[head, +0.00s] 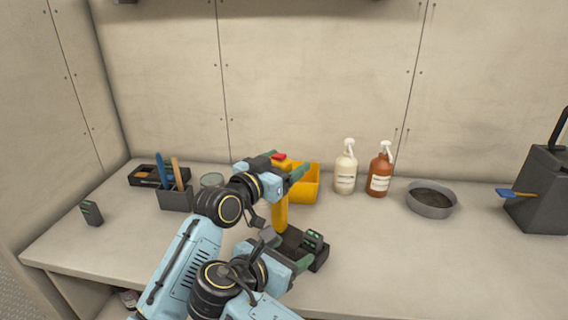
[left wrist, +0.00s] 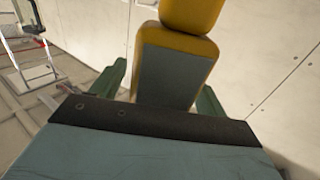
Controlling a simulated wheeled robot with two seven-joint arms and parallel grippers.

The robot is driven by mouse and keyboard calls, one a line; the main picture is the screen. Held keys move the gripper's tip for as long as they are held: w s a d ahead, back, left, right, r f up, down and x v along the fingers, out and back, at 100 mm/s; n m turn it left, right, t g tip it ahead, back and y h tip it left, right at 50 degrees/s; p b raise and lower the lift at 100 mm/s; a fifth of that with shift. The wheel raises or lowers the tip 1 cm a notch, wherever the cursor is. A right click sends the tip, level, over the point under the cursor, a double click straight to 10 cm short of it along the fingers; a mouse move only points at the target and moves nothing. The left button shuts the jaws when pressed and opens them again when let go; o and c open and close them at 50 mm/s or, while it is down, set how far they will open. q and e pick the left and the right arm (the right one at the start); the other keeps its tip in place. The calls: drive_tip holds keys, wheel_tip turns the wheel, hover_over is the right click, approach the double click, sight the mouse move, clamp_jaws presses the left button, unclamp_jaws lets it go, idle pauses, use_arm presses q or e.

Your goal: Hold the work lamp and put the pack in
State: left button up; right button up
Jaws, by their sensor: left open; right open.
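The yellow work lamp (head: 281,212) stands upright on the bench, partly hidden by my arms. In the left wrist view the lamp's yellow and grey body (left wrist: 178,65) is between the green fingers. My left gripper (head: 284,166) is open around its upper part, with a gap showing at the fingers. A dark pack with green marks (head: 313,240) sits in a black holder (head: 320,259) right of the lamp's foot. A similar dark block (head: 91,213) stands alone at the left. My right gripper (head: 286,252) is open low beside the black holder; its contact is unclear.
A yellow bin (head: 308,183) is behind the lamp. A cream bottle (head: 345,174), brown spray bottle (head: 380,175) and grey bowl (head: 431,204) stand to the right. A tool holder (head: 175,199) and black tray (head: 147,178) are at the left. The front right bench is clear.

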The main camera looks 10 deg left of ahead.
use_arm(q)
drive_tip(key=v, duration=1.2)
drive_tip(key=shift+o, duration=0.5)
drive_tip(key=shift+o, duration=1.4)
drive_tip(key=s+a+r+p, duration=0.2)
drive_tip(key=s+a+p, duration=0.1)
drive_tip(key=s, duration=0.3)
drive_tip(key=shift+a, duration=0.2)
